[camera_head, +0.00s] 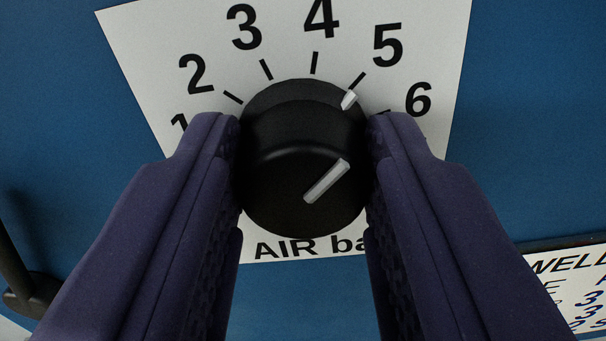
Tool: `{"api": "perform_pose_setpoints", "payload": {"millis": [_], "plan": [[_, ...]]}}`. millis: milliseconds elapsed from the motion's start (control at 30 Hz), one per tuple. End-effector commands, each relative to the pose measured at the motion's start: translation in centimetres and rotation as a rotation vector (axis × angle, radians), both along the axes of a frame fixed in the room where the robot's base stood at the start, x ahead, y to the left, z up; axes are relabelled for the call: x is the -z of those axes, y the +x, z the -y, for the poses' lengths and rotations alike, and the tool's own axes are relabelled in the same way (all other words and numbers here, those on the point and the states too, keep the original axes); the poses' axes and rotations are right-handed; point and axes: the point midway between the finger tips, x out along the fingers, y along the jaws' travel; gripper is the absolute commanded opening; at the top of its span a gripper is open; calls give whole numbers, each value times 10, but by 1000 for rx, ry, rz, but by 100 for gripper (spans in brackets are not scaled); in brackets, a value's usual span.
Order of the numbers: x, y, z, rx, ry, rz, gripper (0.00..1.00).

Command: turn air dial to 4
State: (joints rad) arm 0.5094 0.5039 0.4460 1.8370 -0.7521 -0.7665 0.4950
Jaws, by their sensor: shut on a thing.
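The air dial (300,150) is a round black knob with a white pointer line on its face and a white mark on its rim. The rim mark points up and right, at about the tick for 5. The dial sits on a white scale plate (185,40) printed with 1 to 6 and "AIR ba", the rest of the word being hidden. The 4 is at top centre, left of the mark. My gripper (304,165) is shut on the dial, with one purple finger against each side. The fingers cover parts of the plate's lower left and lower right.
The plate is on a blue panel (530,130). A second white label (570,290) with "WELD" lettering and numbers is at the lower right. A dark rod or lever (30,285) stands at the lower left edge.

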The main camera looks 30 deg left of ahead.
Motion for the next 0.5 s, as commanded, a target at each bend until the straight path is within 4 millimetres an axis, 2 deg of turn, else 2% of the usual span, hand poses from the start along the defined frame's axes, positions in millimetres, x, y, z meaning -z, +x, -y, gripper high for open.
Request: {"api": "perform_pose_setpoints", "payload": {"millis": [500], "plan": [[3,0,-1,0,-259,111,7]]}}
